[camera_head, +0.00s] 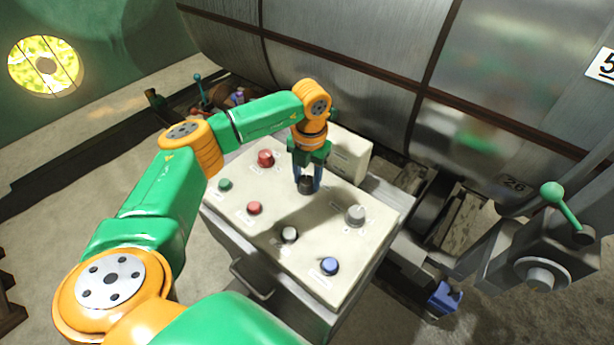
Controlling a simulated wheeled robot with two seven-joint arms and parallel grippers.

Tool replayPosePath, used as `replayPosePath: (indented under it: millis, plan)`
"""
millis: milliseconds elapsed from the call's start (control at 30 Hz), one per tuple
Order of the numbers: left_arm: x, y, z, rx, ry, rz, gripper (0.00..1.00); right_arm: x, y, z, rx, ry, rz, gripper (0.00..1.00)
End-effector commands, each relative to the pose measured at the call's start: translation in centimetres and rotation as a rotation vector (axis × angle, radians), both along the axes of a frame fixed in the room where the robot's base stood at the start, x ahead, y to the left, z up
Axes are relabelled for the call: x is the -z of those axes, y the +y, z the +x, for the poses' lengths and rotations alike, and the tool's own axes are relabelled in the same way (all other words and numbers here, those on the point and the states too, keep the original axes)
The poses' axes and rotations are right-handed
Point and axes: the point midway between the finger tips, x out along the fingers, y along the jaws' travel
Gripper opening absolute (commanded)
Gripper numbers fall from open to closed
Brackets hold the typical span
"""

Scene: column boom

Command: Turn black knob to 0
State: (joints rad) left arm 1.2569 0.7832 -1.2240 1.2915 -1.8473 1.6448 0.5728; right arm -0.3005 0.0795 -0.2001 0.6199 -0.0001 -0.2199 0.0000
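The black knob (306,185) is on the top of the pale control box (265,238), toward its far side. I cannot tell whether the fingers touch the knob. The fingers partly hide the knob, and its pointer and scale marks cannot be read. My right gripper is not in view.
The box top also has red knobs (265,158) (254,208), a green knob (225,185), a white knob (289,234), a grey knob (355,215) and a blue knob (330,265). A green-balled lever (560,205) stands right. A large metal drum (350,50) lies behind.

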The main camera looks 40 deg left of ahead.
Motion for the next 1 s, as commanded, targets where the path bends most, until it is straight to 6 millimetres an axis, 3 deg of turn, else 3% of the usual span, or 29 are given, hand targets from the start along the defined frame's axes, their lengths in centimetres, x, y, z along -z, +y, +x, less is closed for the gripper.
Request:
replayPosePath:
  millis: [367, 1000]
  plan:
    - [0.0, 0.0, 0.0, 0.063, -0.002, 0.0, 0.0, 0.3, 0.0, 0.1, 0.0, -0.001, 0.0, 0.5]
    - [0.0, 0.0, 0.0, 0.561, -0.003, 0.001, 0.0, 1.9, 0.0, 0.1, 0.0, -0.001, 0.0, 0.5]
